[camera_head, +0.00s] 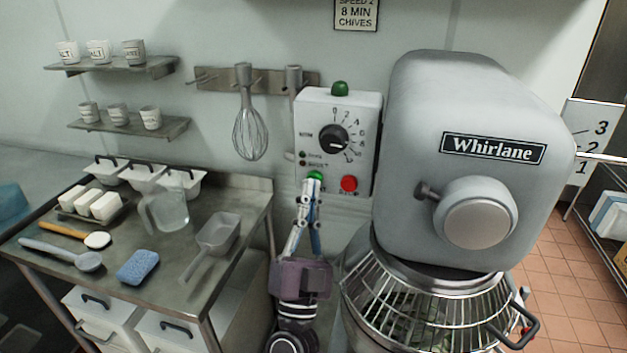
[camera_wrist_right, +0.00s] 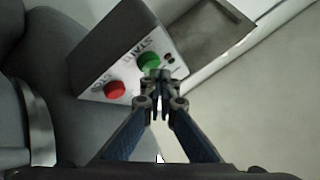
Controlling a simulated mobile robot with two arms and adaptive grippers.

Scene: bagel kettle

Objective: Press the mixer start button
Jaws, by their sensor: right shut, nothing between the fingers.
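The mixer (camera_head: 480,140) is a large grey machine labelled Whirlane. Its white control box (camera_head: 365,112) is on its left side, with a black dial, a green start button (camera_head: 315,176) and a red stop button (camera_head: 349,184). My right gripper (camera_head: 311,186) is shut and empty, its fingertips at the green button and covering part of it. In the right wrist view the fingertips (camera_wrist_right: 157,74) overlap the lower edge of the green button (camera_wrist_right: 149,60); I cannot tell whether they touch it. The red button (camera_wrist_right: 115,89) is clear of them. My left gripper is not in view.
A steel table (camera_head: 215,268) on the left holds a jug, a scoop, a blue sponge and white containers. A whisk (camera_head: 249,130) hangs on the wall behind. The wire bowl guard (camera_head: 430,310) is right of my right arm.

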